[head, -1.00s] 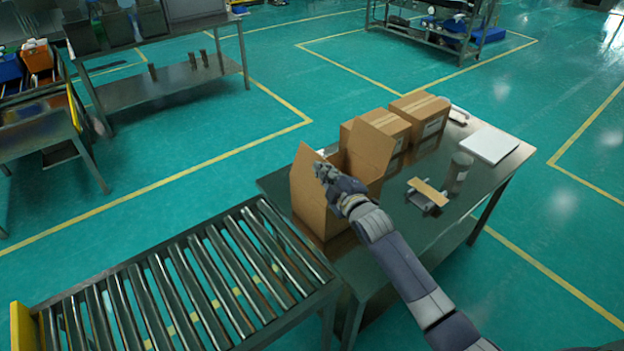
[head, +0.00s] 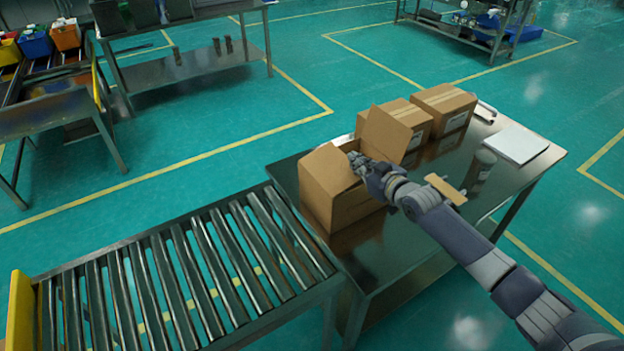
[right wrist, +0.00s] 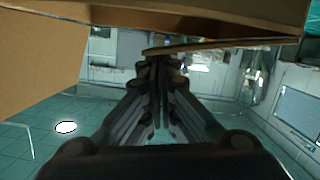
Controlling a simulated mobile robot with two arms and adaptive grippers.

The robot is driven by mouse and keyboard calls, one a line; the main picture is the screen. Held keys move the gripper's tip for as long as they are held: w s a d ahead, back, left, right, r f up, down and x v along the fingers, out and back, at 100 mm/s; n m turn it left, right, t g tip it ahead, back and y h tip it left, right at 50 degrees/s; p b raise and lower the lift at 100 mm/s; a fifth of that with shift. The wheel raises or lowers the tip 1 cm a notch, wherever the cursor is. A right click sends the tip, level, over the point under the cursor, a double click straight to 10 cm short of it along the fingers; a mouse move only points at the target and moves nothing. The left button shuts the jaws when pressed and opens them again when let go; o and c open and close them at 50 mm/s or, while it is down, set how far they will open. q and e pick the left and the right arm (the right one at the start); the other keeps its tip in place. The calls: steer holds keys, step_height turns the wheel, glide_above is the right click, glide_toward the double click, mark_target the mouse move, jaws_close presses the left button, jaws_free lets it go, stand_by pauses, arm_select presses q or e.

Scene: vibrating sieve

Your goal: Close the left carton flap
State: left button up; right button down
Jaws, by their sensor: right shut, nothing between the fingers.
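The open brown carton (head: 345,210) stands on the near left of the dark metal table. Its left flap (head: 326,170) leans inward over the opening at a low slant. Its right flap (head: 386,134) still stands up, tilted outward. My right gripper (head: 358,161) is shut and empty at the carton's opening, by the inner edge of the left flap; I cannot tell whether it touches it. In the right wrist view the shut fingers (right wrist: 157,68) point at a cardboard edge (right wrist: 215,46), with more cardboard overhead. My left gripper is not in view.
Two closed cartons (head: 443,107) stand behind on the table (head: 385,262). A roller conveyor (head: 180,270) adjoins at the left.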

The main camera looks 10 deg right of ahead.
steer(key=shift+w+d+f+m+y+b, duration=0.1)
steer(key=shift+d+f+m+y+b, duration=0.15)
steer(key=shift+f+m+b, duration=0.4)
steer(key=shift+f+b, duration=0.35)
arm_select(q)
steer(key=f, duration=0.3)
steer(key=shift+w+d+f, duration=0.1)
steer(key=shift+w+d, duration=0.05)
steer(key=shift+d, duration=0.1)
arm_select(e)
steer(key=shift+d+f, duration=0.1)
steer(key=shift+n, duration=0.25)
